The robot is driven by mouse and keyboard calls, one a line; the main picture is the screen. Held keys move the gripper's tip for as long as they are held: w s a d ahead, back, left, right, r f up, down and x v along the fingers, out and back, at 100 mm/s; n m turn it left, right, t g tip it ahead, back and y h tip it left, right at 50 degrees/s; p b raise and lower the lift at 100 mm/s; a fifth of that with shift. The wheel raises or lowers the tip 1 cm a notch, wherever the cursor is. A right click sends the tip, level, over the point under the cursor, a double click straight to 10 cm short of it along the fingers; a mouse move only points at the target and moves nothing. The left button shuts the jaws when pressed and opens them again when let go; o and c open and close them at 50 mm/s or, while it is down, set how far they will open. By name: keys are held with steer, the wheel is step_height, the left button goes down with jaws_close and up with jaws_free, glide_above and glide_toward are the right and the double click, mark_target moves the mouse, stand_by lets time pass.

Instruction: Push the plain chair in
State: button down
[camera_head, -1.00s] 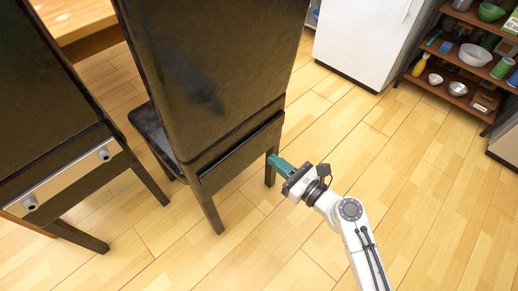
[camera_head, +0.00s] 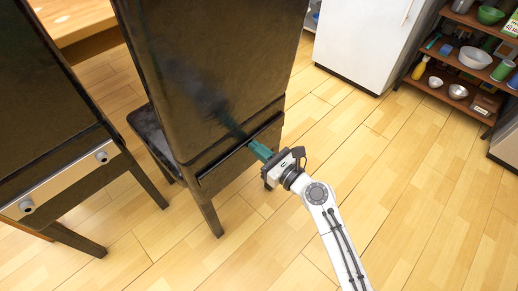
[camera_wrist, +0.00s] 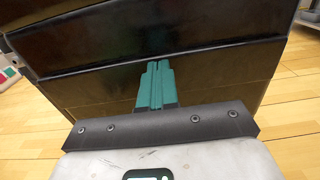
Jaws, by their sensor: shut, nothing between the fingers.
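The plain chair (camera_head: 205,70) is dark, with a tall solid back facing me, and stands in the middle left of the head view. Its dark seat (camera_head: 150,128) shows past the left side of the back. My gripper (camera_head: 260,150) is shut and empty, with its teal fingers at the lower part of the chair back, right of its middle. In the wrist view the teal fingers (camera_wrist: 156,85) point at the dark chair back (camera_wrist: 100,55), which fills most of that view. I cannot tell whether the fingertips touch it.
A second dark chair (camera_head: 45,90) with a metal bar and two knobs (camera_head: 65,186) stands close on the left. A wooden table (camera_head: 75,20) is behind the chairs. A white fridge (camera_head: 365,40) and a shelf (camera_head: 470,50) of dishes stand at the back right. The wooden floor (camera_head: 420,200) at right is clear.

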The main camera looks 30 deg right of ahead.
steer(key=b+x, duration=0.1)
steer(key=x, duration=0.8)
steer(key=b+x, duration=0.1)
steer(key=x, duration=0.7)
steer(key=b+x, duration=0.1)
steer(key=x, duration=0.8)
steer(key=shift+w+a+f, duration=0.25)
steer(key=shift+w+a, duration=0.05)
steer(key=shift+a, duration=0.05)
steer(key=shift+w+a+r+b, duration=0.2)
steer(key=shift+w+b, duration=0.15)
steer(key=shift+w, duration=0.3)
